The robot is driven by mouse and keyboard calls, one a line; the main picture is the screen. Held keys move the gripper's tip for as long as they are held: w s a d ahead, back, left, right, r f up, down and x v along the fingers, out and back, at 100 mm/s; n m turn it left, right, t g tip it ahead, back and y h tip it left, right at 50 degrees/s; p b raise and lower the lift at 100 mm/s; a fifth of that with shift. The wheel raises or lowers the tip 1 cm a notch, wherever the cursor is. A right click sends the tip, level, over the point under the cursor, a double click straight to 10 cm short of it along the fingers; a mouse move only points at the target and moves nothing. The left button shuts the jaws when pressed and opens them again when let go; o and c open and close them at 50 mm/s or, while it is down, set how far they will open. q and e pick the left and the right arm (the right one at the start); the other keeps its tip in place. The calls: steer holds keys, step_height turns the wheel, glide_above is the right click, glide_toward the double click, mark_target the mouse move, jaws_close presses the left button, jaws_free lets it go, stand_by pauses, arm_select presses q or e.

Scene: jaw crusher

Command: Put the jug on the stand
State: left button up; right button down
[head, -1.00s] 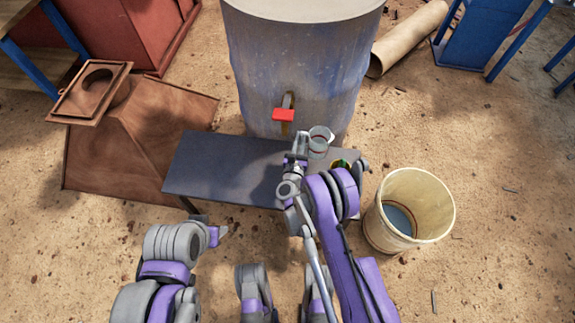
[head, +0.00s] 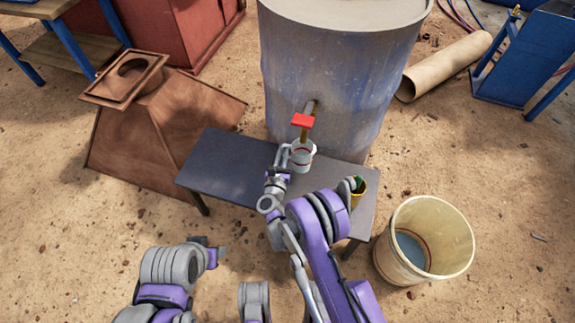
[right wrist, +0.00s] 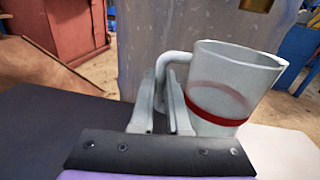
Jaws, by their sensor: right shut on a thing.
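The jug (head: 302,158) is a clear, pale cup with a red band and a side handle. It stands upright at the back of a low dark table, just below the red-handled tap; I cannot tell whether its base touches the tabletop. My right gripper (head: 283,160) is shut on its handle from the left. In the right wrist view the jug (right wrist: 228,95) is right of the fingers (right wrist: 163,105), with the handle between them. My left gripper (head: 218,252) is low at the left, away from the jug; its jaws are unclear. The low table (head: 225,165) is the only stand-like surface I see near it.
A grey barrel (head: 335,80) with the red tap (head: 302,120) stands behind the table. A cream bucket (head: 440,235) is on the ground at right. The table's left half is clear.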

steer(key=shift+f+b, duration=0.65)
steer(key=shift+f, duration=2.2)
steer(key=shift+f, duration=0.1)
steer(key=c, duration=0.9)
jaws_free()
